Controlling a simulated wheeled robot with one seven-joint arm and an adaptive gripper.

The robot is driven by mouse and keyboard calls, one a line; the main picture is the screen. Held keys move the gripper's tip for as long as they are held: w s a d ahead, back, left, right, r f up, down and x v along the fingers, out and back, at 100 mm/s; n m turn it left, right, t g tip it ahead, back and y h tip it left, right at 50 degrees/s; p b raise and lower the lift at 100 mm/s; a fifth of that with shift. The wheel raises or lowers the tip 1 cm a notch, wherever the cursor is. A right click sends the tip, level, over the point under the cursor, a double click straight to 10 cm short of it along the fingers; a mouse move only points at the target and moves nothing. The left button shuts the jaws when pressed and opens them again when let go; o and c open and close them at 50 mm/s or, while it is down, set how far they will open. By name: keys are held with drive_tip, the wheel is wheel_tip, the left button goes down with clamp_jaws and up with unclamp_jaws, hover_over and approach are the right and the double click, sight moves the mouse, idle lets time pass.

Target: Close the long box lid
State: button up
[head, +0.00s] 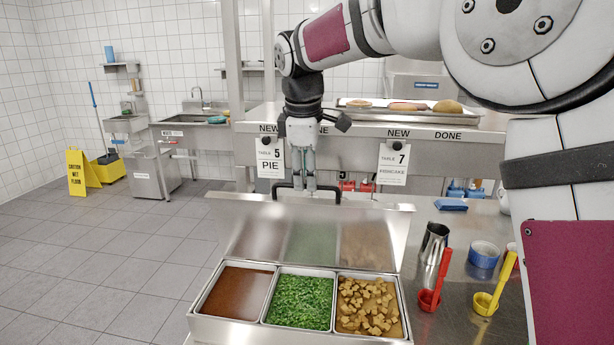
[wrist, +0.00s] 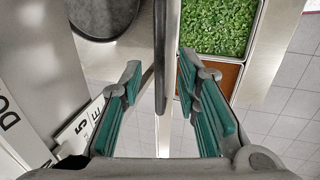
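The long steel box (head: 240,328) stands on the counter in the head view. Its lid (head: 308,215) is open, tilted up at the back of the box, with a dark handle (head: 336,191) along its top edge. In the wrist view the fingers of my gripper (wrist: 160,76) are apart. The dark handle (wrist: 160,55) runs between them, with a gap visible on each side. Whether a finger touches it lower down cannot be told.
The box holds brown sauce (head: 238,293), chopped greens (head: 300,302) and brown chunks (head: 368,306). A steel cup (head: 433,243), a red scoop (head: 430,299), a yellow scoop (head: 487,302) and a blue bowl (head: 484,255) stand right of it. A shelf with order cards (head: 393,164) is behind the lid.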

drive_tip(key=shift+w+f, duration=0.15)
drive_tip(key=shift+f, duration=0.5)
clamp_jaws()
